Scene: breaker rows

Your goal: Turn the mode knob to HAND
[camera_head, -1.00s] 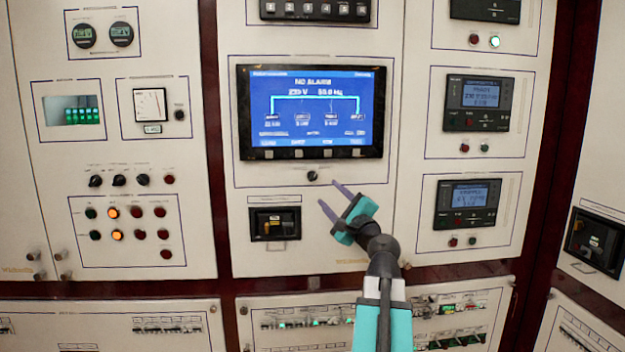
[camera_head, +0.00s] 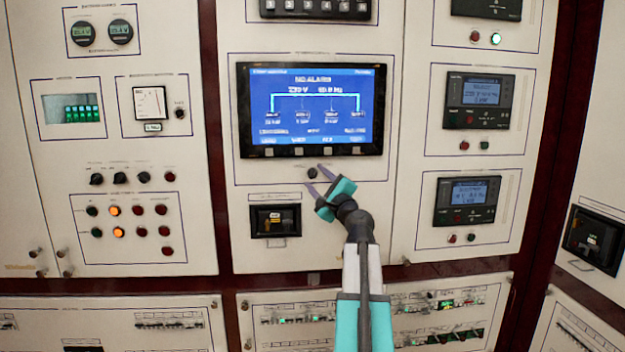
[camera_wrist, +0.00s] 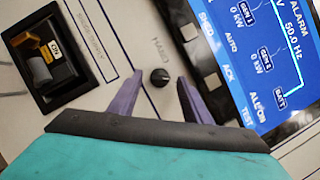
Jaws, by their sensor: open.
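The mode knob (camera_head: 312,173) is a small round black knob below the blue screen on the cream panel. In the wrist view the knob (camera_wrist: 160,77) sits between and just beyond my two finger tips, with small lettering reading HAND beside it. Its exact pointer direction is too small to tell. My gripper (camera_head: 314,180) has a teal body and two purple fingers. In the wrist view my gripper (camera_wrist: 160,80) is open, with nothing between the fingers that it touches, as far as I can see.
The large screen (camera_head: 312,108) lies just above the knob; it also shows in the wrist view (camera_wrist: 262,50). A black breaker (camera_head: 275,221) is set in the panel at lower left, also seen in the wrist view (camera_wrist: 52,60). More knobs and lamps (camera_head: 120,178) lie farther left.

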